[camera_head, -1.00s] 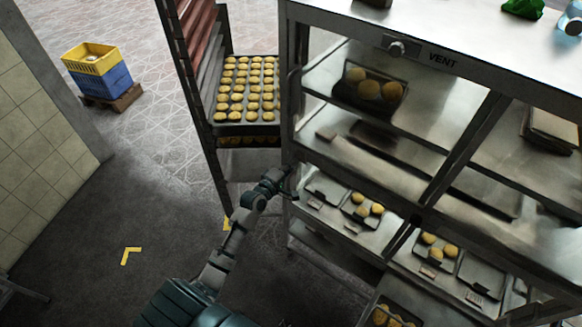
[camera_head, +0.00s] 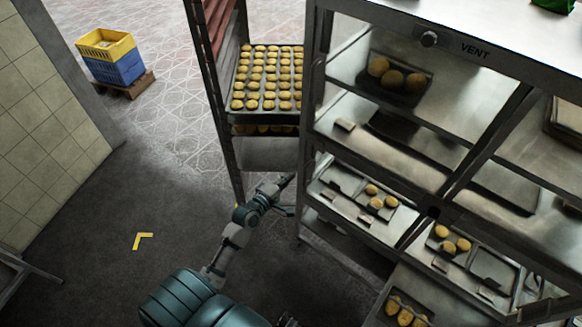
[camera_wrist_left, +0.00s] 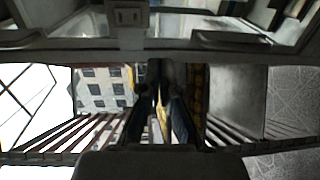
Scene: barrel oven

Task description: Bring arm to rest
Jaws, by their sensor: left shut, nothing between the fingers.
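My left arm comes up from the bottom of the head view. Its left gripper (camera_head: 288,186) is beside the near left corner of the metal display cabinet (camera_head: 312,205); I cannot tell whether it touches. In the left wrist view the two dark fingers (camera_wrist_left: 162,108) lie close together in the middle, shut and empty. My right gripper is not in view.
A rack with a tray of buns (camera_head: 268,78) stands behind the cabinet. The cabinet holds several trays with buns (camera_head: 455,240). Yellow and blue crates (camera_head: 112,58) sit on a pallet at the far left.

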